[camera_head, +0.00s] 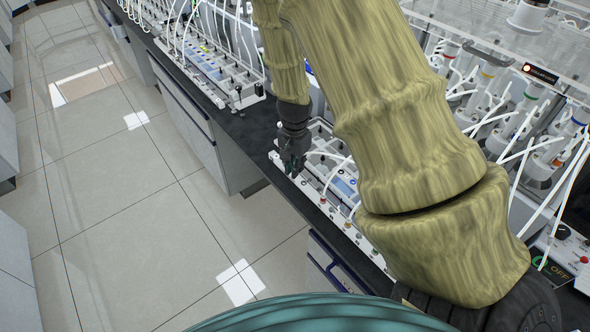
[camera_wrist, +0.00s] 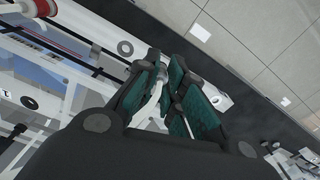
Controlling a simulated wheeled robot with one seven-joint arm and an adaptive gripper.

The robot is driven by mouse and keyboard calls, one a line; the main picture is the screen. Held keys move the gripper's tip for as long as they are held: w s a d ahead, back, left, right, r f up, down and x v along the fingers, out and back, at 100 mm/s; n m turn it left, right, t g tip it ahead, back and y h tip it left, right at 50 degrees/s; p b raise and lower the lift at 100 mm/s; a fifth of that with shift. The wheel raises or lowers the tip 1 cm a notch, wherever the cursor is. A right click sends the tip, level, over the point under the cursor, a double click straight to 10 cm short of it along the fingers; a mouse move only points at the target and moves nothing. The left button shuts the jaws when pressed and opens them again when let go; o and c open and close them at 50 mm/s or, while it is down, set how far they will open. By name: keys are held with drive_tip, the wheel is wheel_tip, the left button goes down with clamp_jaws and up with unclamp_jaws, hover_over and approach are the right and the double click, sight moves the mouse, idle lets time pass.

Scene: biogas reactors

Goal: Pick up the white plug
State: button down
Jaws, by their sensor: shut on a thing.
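My gripper (camera_head: 292,162) points down over the front edge of the bench unit in the head view. In the wrist view its dark fingers with green pads (camera_wrist: 168,82) are closed around a white piece with a curved white tube, the white plug (camera_wrist: 149,106). The pads hide most of the plug. In the head view the plug cannot be made out at the fingertips. I cannot tell whether it is clear of the unit below.
A white unit (camera_head: 316,190) with white tubes lies under my gripper on the dark bench (camera_head: 252,135). A similar unit (camera_head: 205,68) stands farther along. Reactors with white tubes (camera_head: 490,90) stand at the right. The tiled floor (camera_head: 130,200) at the left is clear.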

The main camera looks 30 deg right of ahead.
drive_tip(key=shift+r, duration=0.1)
drive_tip(key=shift+r+b, duration=0.4)
drive_tip(key=shift+r, duration=0.1)
wheel_tip(320, 180, up, 2)
drive_tip(key=shift+b, duration=0.55)
drive_tip(key=s+a+r+b, duration=0.1)
drive_tip(key=s+a+b, duration=0.3)
drive_tip(key=s+a, duration=0.5)
drive_tip(key=a, duration=0.4)
drive_tip(key=shift+r+b, duration=0.35)
drive_tip(key=shift+r, duration=0.05)
drive_tip(key=shift+a+r+p, duration=0.1)
drive_tip(key=shift+r+p, duration=1.45)
drive_tip(key=shift+p, duration=0.35)
drive_tip(key=shift+r+p, duration=0.9)
drive_tip(key=shift+p, duration=0.15)
